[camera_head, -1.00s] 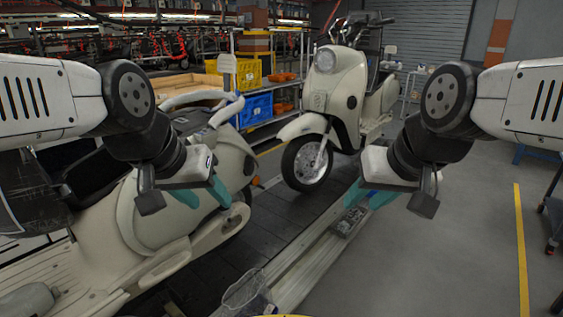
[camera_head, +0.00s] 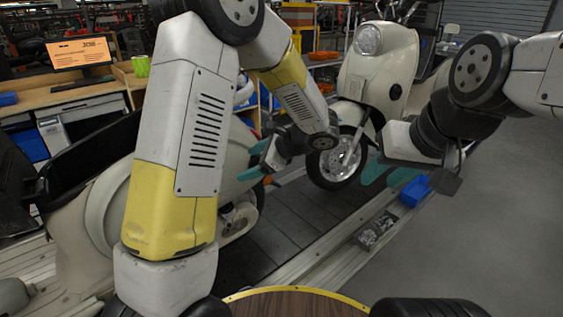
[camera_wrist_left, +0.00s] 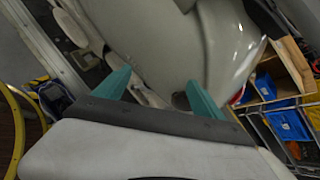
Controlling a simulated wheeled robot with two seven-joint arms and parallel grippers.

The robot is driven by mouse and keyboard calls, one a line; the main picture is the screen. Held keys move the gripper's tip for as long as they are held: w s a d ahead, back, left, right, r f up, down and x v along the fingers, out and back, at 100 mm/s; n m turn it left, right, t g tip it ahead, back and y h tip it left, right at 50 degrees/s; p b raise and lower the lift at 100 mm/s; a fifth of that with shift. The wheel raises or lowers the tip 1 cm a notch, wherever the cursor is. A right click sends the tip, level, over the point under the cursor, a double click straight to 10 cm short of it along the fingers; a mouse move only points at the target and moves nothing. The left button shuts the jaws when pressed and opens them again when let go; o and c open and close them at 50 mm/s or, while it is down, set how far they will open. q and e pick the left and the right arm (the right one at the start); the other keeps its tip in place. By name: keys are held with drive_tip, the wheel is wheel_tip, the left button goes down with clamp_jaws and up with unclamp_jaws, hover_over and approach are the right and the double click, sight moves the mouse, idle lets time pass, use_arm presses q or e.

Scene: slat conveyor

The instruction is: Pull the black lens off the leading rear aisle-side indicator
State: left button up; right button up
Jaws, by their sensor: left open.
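A cream scooter (camera_head: 108,212) with a black seat stands at the left, its tail end toward the middle of the head view and largely covered by my left arm. My left gripper (camera_head: 248,162) is open with teal fingers and is beside that scooter's tail, contact not clear. In the left wrist view the open left gripper (camera_wrist_left: 158,84) faces a smooth cream body panel (camera_wrist_left: 165,40), with nothing visible between its fingers. My right gripper (camera_head: 392,188) is open and empty over the right edge of the conveyor.
A second cream scooter (camera_head: 375,75) stands behind, front wheel on the dark slat conveyor (camera_head: 290,220). A tray of small grey parts (camera_head: 376,232) and a blue bin (camera_head: 414,190) are along the rail. A monitor (camera_head: 80,56) stands on a bench at back left. Floor at right is clear.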

use_arm(q)
drive_tip(key=w+d+f+m+t+y, duration=0.1)
drive_tip(key=w+d+f+m+t, duration=0.35)
drive_tip(key=w+d+f, duration=0.2)
drive_tip(key=x, duration=0.7)
drive_tip(key=shift+s+a+r+g, duration=0.2)
drive_tip(key=shift+a+r+g, duration=0.05)
drive_tip(key=shift+g, duration=0.2)
drive_tip(key=shift+m, duration=0.25)
drive_tip(key=c, duration=1.4)
drive_tip(key=o, duration=0.5)
drive_tip(key=c, duration=0.4)
drive_tip(key=shift+c, duration=0.2)
drive_tip(key=shift+s+d+r, duration=0.1)
drive_tip(key=shift+s+d, duration=0.35)
drive_tip(key=shift+d, duration=0.25)
drive_tip(key=shift+s+d, duration=0.45)
drive_tip(key=shift+d, duration=0.25)
drive_tip(key=shift+s+d, duration=0.45)
drive_tip(key=shift+d, duration=0.25)
